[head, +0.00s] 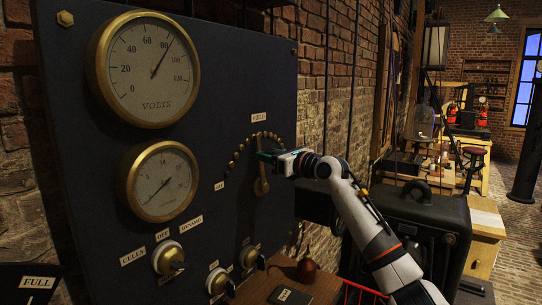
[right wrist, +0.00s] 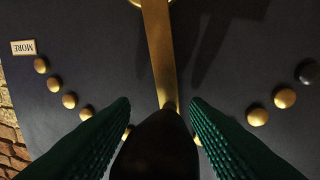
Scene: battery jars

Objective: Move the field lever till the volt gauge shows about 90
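The volt gauge (head: 149,68) is a brass-rimmed dial at upper left in the head view. Its needle points just past 80, short of 100. The field lever (head: 261,186) is a brass arm on the dark panel, below the FIELD label, standing about upright among an arc of brass studs. My right gripper (head: 273,157) is at the lever's upper end. In the right wrist view, the lever's dark knob (right wrist: 158,150) fills the space between the green fingers (right wrist: 160,104), which appear shut on it. My left gripper is out of view.
A second brass gauge (head: 160,181) is below the volt gauge. Several knobs, one the CELLS/OFF/DYNAMO switch (head: 168,257), are low on the panel. A MORE label (right wrist: 24,47) is left of the studs in the wrist view. A dark machine (head: 428,235) stands right of the panel.

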